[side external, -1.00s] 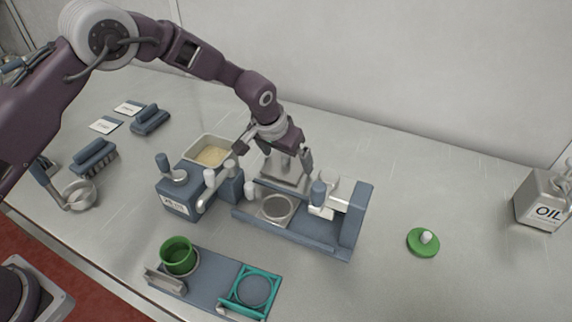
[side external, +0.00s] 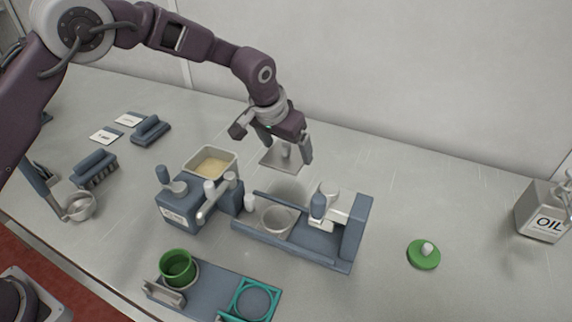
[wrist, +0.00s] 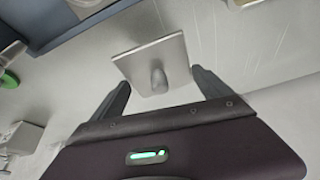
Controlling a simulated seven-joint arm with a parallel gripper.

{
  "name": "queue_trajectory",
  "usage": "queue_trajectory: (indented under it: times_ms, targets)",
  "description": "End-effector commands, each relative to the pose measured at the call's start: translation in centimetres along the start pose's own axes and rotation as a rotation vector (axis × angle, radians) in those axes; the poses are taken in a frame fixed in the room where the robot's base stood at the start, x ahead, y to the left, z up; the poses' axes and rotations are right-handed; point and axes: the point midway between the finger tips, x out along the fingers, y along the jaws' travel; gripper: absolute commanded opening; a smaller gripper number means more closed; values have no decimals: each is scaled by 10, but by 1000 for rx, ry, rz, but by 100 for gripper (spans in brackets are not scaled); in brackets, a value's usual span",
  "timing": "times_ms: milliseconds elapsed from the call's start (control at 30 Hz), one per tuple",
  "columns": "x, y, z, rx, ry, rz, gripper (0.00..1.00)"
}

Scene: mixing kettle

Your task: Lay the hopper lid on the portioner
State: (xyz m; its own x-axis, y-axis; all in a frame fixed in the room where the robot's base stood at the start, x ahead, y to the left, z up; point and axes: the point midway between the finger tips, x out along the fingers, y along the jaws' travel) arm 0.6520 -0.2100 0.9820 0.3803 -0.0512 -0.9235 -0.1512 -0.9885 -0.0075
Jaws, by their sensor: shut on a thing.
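The hopper lid (side external: 277,162) is a square grey metal plate with an upright knob. My gripper (side external: 286,150) is shut on its knob and holds it level above the table, behind the blue-grey press. In the wrist view the lid (wrist: 140,58) shows with its knob between the fingers of my gripper (wrist: 160,86). The portioner (side external: 178,208) is a blue-grey unit with a white label and levers, left of my gripper. Its open metal hopper (side external: 196,166) with pale yellow contents appears at its back, uncovered. The portioner cannot be made out surely in the wrist view.
A blue-grey press (side external: 350,235) with a metal cup (side external: 278,222) stands in front of the lid. A green cup (side external: 177,266) and teal ring (side external: 254,300) sit on a front base. A green lid (side external: 424,254) and oil can (side external: 543,207) stand right.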

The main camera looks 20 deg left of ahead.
Motion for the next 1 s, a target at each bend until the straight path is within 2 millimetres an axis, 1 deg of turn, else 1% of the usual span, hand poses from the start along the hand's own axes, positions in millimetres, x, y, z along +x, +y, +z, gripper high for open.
queue_trajectory:
  times_ms: [33, 167, 267, 367, 400, 500, 600, 700, 767, 867, 1000]
  targets:
    - [-11, 0, -5, 0, 4, 1, 30]
    - [-32, -5, -11, -1, 2, -2, 30]
    - [-52, -26, -7, -9, 0, -5, 30]
    - [-78, -57, 6, -17, -2, -11, 30]
    - [-89, -70, 13, -20, -2, -15, 30]
    - [-114, -98, 35, -21, -2, -25, 30]
    - [-132, -116, 54, -19, -2, -34, 30]
    - [-140, -124, 66, -17, -4, -39, 30]
    - [-141, -126, 69, -16, -4, -40, 30]
    - [-134, -126, 73, -15, -7, -40, 30]
    - [-118, -126, 79, -16, -8, -39, 30]
